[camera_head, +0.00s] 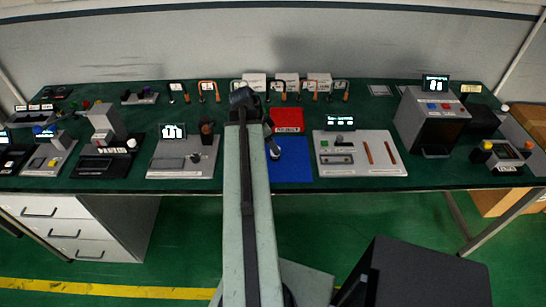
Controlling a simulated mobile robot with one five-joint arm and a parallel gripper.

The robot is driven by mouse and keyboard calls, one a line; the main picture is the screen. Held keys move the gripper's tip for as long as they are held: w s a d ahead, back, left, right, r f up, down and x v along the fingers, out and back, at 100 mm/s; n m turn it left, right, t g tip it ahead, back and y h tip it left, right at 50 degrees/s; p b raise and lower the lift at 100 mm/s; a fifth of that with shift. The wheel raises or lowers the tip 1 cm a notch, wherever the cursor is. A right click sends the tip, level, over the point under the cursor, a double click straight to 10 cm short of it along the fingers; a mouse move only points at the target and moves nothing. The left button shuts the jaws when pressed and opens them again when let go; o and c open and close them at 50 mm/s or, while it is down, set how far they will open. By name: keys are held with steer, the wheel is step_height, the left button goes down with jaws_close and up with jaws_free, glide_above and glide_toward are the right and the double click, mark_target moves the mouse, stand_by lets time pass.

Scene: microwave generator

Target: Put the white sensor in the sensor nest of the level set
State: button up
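My arm reaches up the middle of the picture over the bench. My gripper (273,142) is a small dark shape just right of the arm's far end, over the blue mat (291,174). A small pale spot shows at its tip; I cannot tell whether this is the white sensor. The fingers are too small to read as open or shut. Two grey panels with lit displays, one left of my arm (207,170) and one right of it (375,170), could be the level set; I cannot tell which. The sensor nest is not distinguishable.
A grey box with a display (428,118) stands at right. Several small devices stand at left. Hand tools and white boxes (287,82) line the back. Bare green bench top shows between the devices.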

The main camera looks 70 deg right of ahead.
steer(key=b+x, duration=0.5)
steer(key=shift+w+f, duration=0.1)
steer(key=shift+f, duration=0.1)
steer(key=shift+r, duration=0.2)
jaws_close()
step_height(320, 180, up, 10)
steer(key=p, duration=1)
steer(key=shift+r+p, duration=0.15)
steer(key=shift+p, duration=0.15)
